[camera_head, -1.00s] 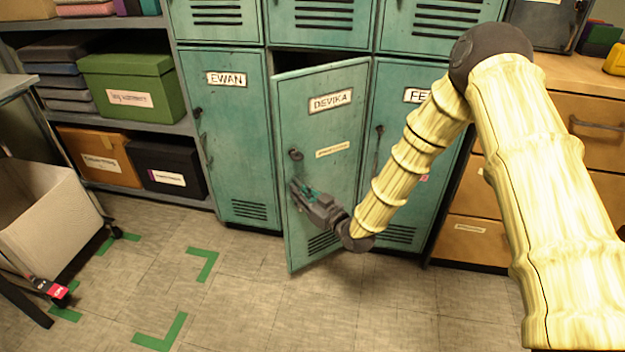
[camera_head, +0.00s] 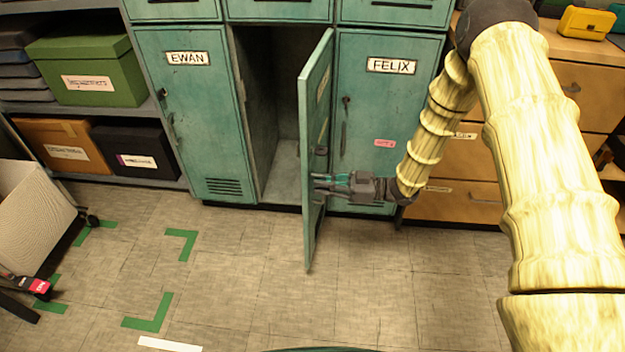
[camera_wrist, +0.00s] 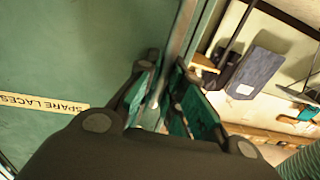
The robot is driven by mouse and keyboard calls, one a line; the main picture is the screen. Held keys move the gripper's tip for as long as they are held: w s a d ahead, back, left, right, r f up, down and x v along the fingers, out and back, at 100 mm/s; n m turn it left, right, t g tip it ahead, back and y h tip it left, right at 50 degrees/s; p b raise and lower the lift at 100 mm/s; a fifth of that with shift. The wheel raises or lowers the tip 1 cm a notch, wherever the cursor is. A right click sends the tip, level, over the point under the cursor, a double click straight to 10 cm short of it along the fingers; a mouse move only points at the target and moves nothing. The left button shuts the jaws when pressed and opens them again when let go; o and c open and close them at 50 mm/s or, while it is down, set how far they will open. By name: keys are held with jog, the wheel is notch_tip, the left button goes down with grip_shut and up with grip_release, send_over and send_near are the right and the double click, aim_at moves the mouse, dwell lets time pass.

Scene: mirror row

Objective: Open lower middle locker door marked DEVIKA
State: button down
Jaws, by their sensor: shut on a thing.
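The DEVIKA locker door (camera_head: 314,120) is the lower middle one, green and hinged on its right side. It stands swung far out from the row, and I see it almost edge-on in the head view. Its name plate is seen too steeply to read. The dark locker inside (camera_head: 272,110) shows to its left. My gripper (camera_head: 318,184) is shut on the door's free edge, below the handle (camera_head: 320,150). In the wrist view, my fingers (camera_wrist: 160,112) straddle the door edge, with the door face (camera_wrist: 80,50) and its SPARE LACES label at left.
The EWAN door (camera_head: 195,120) at left and FELIX door (camera_head: 385,110) at right are shut. Wooden drawers (camera_head: 460,165) stand at the right. The floor in front is clear, with green corner marks.

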jog(key=shift+d+r, duration=0.25)
jog(key=shift+d, duration=0.35)
jog(key=shift+d+r, duration=0.2)
jog(key=shift+d, duration=0.35)
jog(key=c, duration=1.5)
grip_release()
jog(key=shift+f, duration=0.15)
jog(key=shift+s, duration=0.1)
jog(key=shift+d, duration=0.1)
jog(key=d, duration=0.4)
jog(key=s+d, duration=0.1)
jog(key=d, duration=0.2)
jog(key=s+d, duration=0.1)
jog(key=d, duration=0.3)
jog(key=shift+s+d, duration=0.15)
jog(key=shift+d, duration=0.2)
jog(key=shift+f, duration=0.15)
